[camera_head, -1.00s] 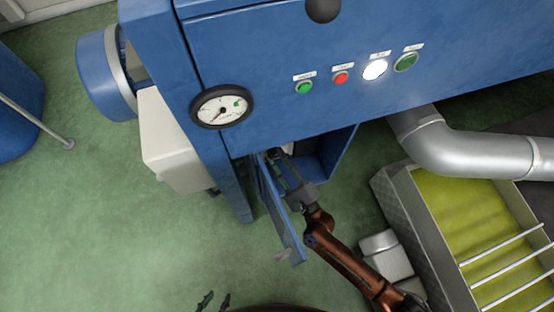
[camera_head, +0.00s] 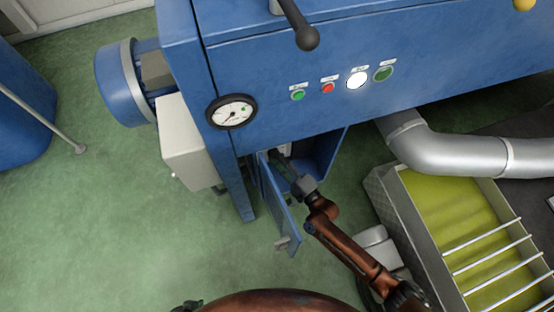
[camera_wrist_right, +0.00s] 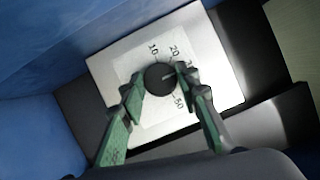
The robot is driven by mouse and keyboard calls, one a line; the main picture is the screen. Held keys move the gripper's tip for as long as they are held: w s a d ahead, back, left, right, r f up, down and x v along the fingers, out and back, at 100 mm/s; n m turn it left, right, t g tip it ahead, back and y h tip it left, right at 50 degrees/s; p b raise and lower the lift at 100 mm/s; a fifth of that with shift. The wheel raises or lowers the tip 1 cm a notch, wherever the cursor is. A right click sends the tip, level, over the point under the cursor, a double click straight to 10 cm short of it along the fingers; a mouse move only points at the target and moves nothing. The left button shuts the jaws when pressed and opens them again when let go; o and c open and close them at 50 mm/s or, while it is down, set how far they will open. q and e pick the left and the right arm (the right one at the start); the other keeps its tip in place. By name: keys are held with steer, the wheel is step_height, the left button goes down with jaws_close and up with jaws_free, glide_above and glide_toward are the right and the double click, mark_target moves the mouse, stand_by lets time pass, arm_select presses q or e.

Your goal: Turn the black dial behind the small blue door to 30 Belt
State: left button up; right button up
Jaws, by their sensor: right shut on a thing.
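The small blue door (camera_head: 279,207) stands open below the blue machine front. My right arm reaches into the compartment beside it. In the right wrist view the black dial (camera_wrist_right: 158,80) sits on a silver plate (camera_wrist_right: 106,68) with a scale. Labels 10, 20 and 50 are readable; a finger partly covers one between 20 and 50. The dial's pale mark points right, towards that finger. My right gripper (camera_wrist_right: 160,76) is shut on the dial, one finger on each side; it also shows in the head view (camera_head: 282,166). My left gripper (camera_head: 188,305) barely shows at the bottom edge.
A round gauge (camera_head: 232,112) and several panel buttons (camera_head: 328,88) sit above the compartment. A grey box (camera_head: 187,142) is left of it. A silver pipe (camera_head: 450,150) and a trough of yellow-green material (camera_head: 405,200) are right. The green floor is clear at lower left.

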steer(key=shift+f, duration=0.1)
steer(key=o, duration=1.2)
steer(key=shift+c, duration=0.2)
steer(key=v, duration=1.2)
